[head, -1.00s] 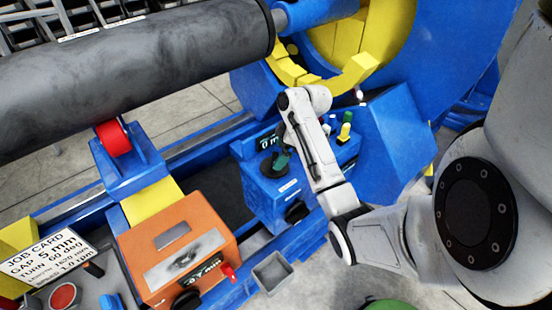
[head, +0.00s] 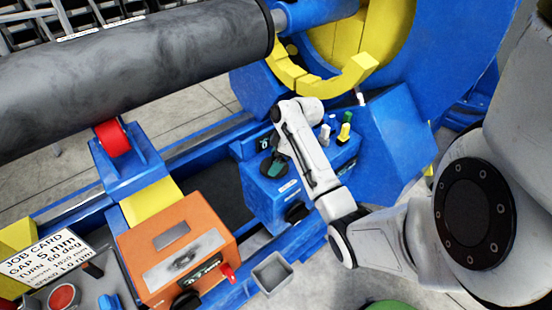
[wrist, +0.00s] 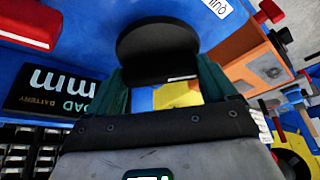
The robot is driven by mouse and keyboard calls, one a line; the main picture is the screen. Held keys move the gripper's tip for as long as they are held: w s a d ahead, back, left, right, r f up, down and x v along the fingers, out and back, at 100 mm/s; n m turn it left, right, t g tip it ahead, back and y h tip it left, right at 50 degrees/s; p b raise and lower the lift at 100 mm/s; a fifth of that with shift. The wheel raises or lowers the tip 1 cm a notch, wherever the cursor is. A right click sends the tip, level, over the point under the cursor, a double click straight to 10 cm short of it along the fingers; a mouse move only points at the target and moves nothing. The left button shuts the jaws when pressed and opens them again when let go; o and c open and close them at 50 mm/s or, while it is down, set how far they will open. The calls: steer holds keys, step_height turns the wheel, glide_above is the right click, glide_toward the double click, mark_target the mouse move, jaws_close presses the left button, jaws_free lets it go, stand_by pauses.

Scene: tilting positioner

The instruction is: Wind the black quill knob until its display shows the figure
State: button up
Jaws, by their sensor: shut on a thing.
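The black quill knob (head: 266,168) sits on top of the blue box (head: 262,196) in the head view, partly covered by my arm. In the wrist view it is a large black disc (wrist: 158,48). My gripper (head: 277,163) reaches it from above, and its teal fingers (wrist: 165,88) are shut on the knob from both sides. The dark display (head: 265,143) stands behind the knob; its figure is too small and covered to read surely.
The job card (head: 45,258) reads gap 5 mm, turn 60 deg. An orange box (head: 180,240) has its own display and black knob. Another black knob (head: 296,212) is on the blue box's front. A large grey roll (head: 130,75) lies behind.

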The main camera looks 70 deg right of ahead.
steer(key=shift+c, duration=1)
steer(key=shift+r+p, duration=0.1)
steer(key=shift+p, duration=0.2)
steer(key=shift+a+r+m+h+p, duration=0.15)
steer(key=shift+m+h+p, duration=0.15)
steer(key=shift+m+p, duration=0.65)
steer(key=m+h+p, duration=0.1)
steer(key=m+p, duration=0.1)
steer(key=shift+w+a+m+p, duration=0.1)
steer(key=shift+m+p, duration=0.15)
steer(key=shift+p, duration=0.1)
steer(key=m+h+p, duration=0.1)
steer(key=m+p, duration=0.2)
steer(key=m, duration=0.1)
steer(key=shift+h, duration=0.3)
steer(key=shift+f+m+g+h+p, duration=0.1)
steer(key=shift+m+g+h+p, duration=0.25)
steer(key=shift+m, duration=0.7)
steer(key=shift+f+m+g+h+p, duration=0.1)
steer(key=shift+m+g+h+p, duration=0.25)
steer(key=shift+m, duration=0.7)
steer(key=shift+w, duration=0.1)
